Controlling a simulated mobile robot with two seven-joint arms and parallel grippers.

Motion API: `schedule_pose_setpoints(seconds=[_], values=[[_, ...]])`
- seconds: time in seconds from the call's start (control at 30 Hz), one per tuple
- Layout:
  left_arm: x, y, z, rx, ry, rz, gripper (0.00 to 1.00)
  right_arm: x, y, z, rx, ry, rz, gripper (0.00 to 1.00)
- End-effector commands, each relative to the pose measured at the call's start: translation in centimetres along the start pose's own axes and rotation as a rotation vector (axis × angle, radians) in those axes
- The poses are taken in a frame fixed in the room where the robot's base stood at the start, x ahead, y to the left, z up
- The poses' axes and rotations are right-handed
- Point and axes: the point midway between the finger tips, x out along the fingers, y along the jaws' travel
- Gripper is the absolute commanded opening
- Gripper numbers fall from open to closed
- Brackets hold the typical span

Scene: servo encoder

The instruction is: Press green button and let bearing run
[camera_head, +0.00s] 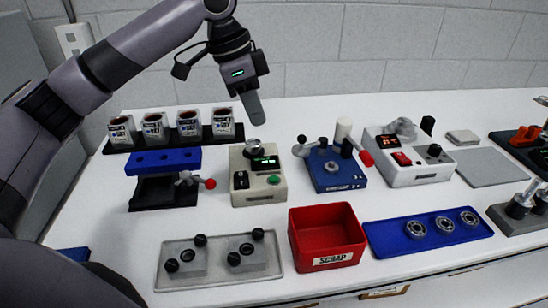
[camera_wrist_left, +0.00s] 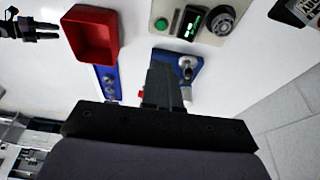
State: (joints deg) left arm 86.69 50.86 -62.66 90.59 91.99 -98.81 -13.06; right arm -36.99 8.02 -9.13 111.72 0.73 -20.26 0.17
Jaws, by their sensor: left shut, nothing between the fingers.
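The beige tester (camera_head: 258,188) stands mid-table with a lit green display, a black switch and a green button (camera_head: 273,180) on its front. A round silver part sits on its top; I cannot tell if a bearing is on it. The tester also shows in the left wrist view (camera_wrist_left: 176,8), with its green button (camera_wrist_left: 162,24). My left gripper (camera_head: 254,118) is shut and empty, above and behind the tester, apart from the button. Its fingers also show in the left wrist view (camera_wrist_left: 165,82). My right gripper (camera_wrist_left: 42,29) seems to show at that view's upper left, too small to read.
Bearings lie in a blue tray (camera_head: 400,248) at the front right, beside a red scrap bin (camera_head: 325,225). A blue press (camera_head: 333,170) and a white device (camera_head: 408,160) stand right of the tester. A blue-topped stand (camera_head: 165,160) stands left. Labelled cups (camera_head: 155,130) line the back.

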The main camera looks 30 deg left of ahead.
Motion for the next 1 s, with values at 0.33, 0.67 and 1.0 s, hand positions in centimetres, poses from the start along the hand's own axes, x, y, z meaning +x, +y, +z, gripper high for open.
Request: schedule_pose_setpoints(seconds=[0.33, 0.67, 1.0], values=[[-0.1, 0.0, 0.0, -0.001, 0.001, 0.001, 0.0, -0.1, -0.1, 0.3, 0.001, -0.006, -0.001, 0.43], [3.8, 0.0, 0.1, -0.001, -0.002, 0.003, 0.0, 0.0, 0.0, 0.4, 0.001, -0.006, -0.001, 0.43], [10.8, 0.0, 0.3, -0.001, -0.002, 0.001, 0.0, 0.0, 0.0, 0.5, 0.001, -0.006, -0.001, 0.43]])
